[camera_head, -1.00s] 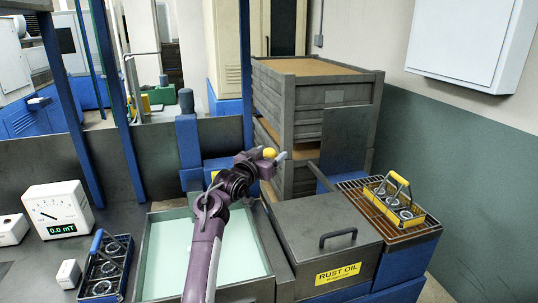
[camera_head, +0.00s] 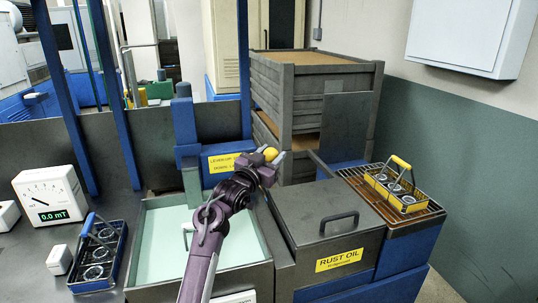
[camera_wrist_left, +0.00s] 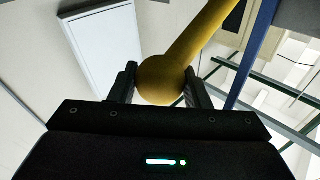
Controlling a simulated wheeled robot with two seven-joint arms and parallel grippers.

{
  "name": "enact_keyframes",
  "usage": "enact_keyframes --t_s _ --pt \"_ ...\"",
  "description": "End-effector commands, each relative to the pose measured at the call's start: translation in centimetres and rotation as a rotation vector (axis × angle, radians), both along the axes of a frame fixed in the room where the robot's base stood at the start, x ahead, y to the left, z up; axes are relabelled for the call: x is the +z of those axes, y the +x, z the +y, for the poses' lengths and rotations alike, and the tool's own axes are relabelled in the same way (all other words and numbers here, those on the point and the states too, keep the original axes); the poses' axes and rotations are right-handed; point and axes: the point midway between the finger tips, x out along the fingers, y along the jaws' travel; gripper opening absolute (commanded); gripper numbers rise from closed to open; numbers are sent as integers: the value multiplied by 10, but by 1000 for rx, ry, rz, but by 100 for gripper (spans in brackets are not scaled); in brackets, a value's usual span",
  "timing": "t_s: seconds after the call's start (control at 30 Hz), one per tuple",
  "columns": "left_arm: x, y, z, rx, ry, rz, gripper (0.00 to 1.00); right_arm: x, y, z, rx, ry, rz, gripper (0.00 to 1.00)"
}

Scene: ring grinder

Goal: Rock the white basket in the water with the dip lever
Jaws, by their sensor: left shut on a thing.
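The dip lever's yellow knob (camera_head: 270,153) shows at the end of my left arm in the head view. My left gripper (camera_head: 277,158) is shut on this knob. In the left wrist view the round knob (camera_wrist_left: 163,80) sits between both fingers, with its yellow rod rising to the upper right. A small white handle (camera_head: 187,232), likely the white basket's, shows in the pale green water of the tank (camera_head: 160,240). The rest of the basket is hidden by the water or my arm. My right gripper is not in view.
A blue-handled basket of rings (camera_head: 98,262) stands left of the tank, near the meter (camera_head: 52,198). The lidded rust oil box (camera_head: 325,222) is to its right, with a yellow basket (camera_head: 400,188) on a rack beyond. Stacked grey crates (camera_head: 315,95) stand behind.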

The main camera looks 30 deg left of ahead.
Motion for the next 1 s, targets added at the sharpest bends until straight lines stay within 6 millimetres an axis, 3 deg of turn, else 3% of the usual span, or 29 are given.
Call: enact_keyframes --t_s 0.03,0.3,0.77,0.8,0.93,1.0 --pt "-19 -3 -2 2 20 -12 2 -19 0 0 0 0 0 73" --pt "-50 -12 -13 1 108 -87 2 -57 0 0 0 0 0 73" --pt "-53 -14 -16 1 128 -106 2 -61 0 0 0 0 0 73" --pt "-53 -14 -16 1 128 -106 46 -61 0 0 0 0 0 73" --pt "-52 -14 -16 1 128 -107 63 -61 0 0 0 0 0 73" --pt "-52 -14 -16 1 128 -108 63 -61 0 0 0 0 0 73"
